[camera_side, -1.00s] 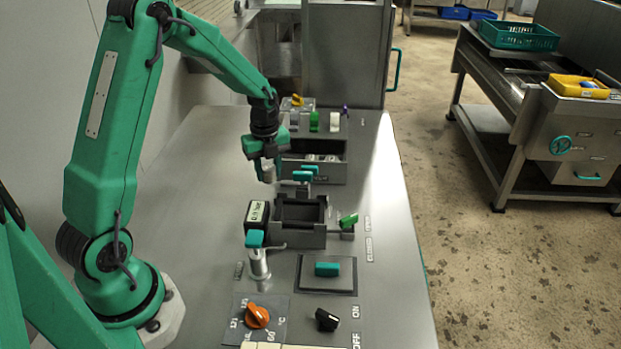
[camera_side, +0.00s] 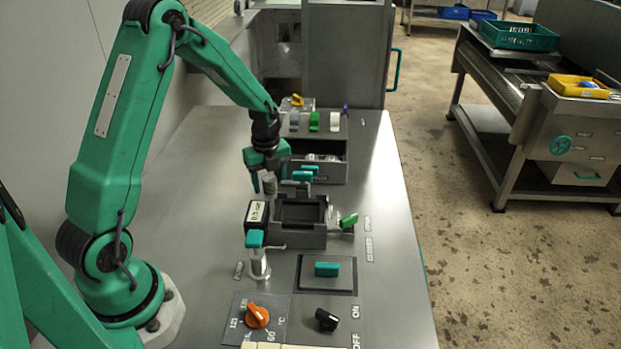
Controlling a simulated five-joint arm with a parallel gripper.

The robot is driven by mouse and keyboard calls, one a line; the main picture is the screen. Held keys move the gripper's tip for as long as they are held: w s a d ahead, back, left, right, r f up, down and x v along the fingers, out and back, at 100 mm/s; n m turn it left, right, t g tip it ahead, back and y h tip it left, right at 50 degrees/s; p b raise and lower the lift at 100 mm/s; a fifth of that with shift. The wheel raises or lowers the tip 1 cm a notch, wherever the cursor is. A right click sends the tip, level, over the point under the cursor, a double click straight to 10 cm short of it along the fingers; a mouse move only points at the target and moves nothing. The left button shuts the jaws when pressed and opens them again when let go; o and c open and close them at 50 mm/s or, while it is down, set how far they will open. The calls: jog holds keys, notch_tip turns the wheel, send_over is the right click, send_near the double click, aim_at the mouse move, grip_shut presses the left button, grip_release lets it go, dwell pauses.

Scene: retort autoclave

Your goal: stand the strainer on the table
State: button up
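My gripper (camera_side: 267,178) points down over the left edge of the dark bins, its green fingers on either side of a small grey metal cylinder (camera_side: 270,187). I take this cylinder to be the strainer; its details are too small to tell. It hangs roughly upright between the fingers and moves with them, so the gripper looks shut on it. Its bottom is just above or beside the rear left corner of the front dark bin; I cannot tell the gap to the table (camera_side: 200,190).
The front dark bin (camera_side: 301,240) looks empty. The rear dark bin (camera_side: 335,172) holds several metal pieces. A teal-topped valve (camera_side: 258,262), a display box (camera_side: 256,215), a green lever (camera_side: 349,220) and an orange dial (camera_side: 257,316) stand nearby. The table's left side is clear.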

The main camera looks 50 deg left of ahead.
aim_at(270, 180)
jog(key=shift+r, duration=0.15)
notch_tip(270, 180, up, 12)
dwell(0.8)
dwell(0.5)
jog(key=s+d+r+n+t, duration=0.3)
jog(key=s+d+r+n, duration=0.5)
jog(key=d+r+n, duration=0.15)
jog(key=s+d+r+n+t, duration=0.2)
jog(key=s+d+n, duration=0.3)
jog(key=s+n, duration=0.6)
jog(key=shift+s+d+r+t, duration=0.15)
jog(key=shift+d+t, duration=0.05)
jog(key=shift+t, duration=0.1)
jog(key=shift+n, duration=0.25)
